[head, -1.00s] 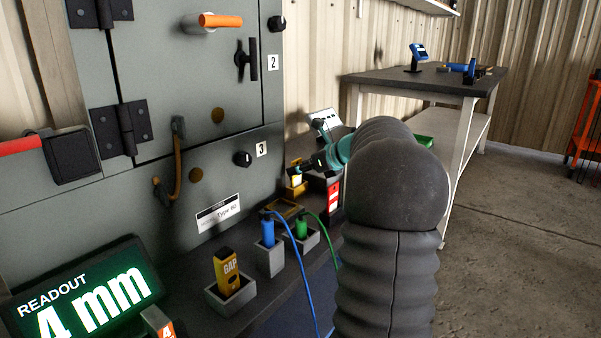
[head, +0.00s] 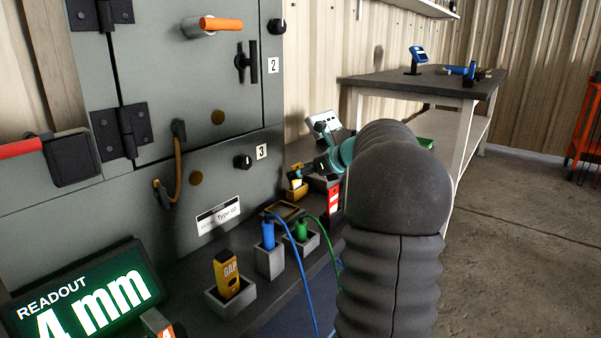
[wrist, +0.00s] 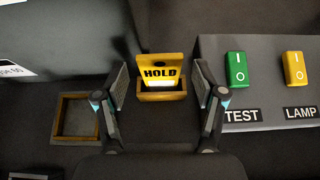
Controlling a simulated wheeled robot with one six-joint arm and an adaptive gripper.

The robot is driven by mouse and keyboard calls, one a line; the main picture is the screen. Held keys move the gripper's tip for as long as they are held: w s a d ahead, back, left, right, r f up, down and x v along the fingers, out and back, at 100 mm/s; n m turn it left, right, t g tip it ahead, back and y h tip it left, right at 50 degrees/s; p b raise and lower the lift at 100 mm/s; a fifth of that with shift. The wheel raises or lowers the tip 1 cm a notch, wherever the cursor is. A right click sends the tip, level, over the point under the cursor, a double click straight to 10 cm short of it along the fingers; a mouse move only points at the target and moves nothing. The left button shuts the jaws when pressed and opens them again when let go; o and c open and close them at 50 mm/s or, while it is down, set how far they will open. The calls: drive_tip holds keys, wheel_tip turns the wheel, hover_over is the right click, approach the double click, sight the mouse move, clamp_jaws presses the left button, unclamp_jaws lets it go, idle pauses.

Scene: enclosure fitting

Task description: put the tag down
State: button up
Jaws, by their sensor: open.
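The yellow HOLD tag (wrist: 160,72) stands upright in a small yellow-rimmed holder (wrist: 162,97) in the wrist view. My gripper (wrist: 161,80) is open, with one finger on each side of the tag and a visible gap on both sides. In the head view, the tag (head: 296,184) and its holder (head: 297,194) are small, beside the grey cabinet. My gripper (head: 308,170) is just above and right of them there, partly hidden by my own arm.
An empty yellow-rimmed square tray (wrist: 58,118) lies left of the holder. A panel (wrist: 262,75) with green TEST and yellow LAMP switches is at right. A yellow GAP block (head: 228,272) and blue (head: 268,234) and green (head: 301,229) cabled plugs stand in grey holders nearby.

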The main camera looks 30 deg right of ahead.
drive_tip(key=p+v, duration=0.1)
drive_tip(key=v, duration=1)
drive_tip(key=shift+s, duration=0.1)
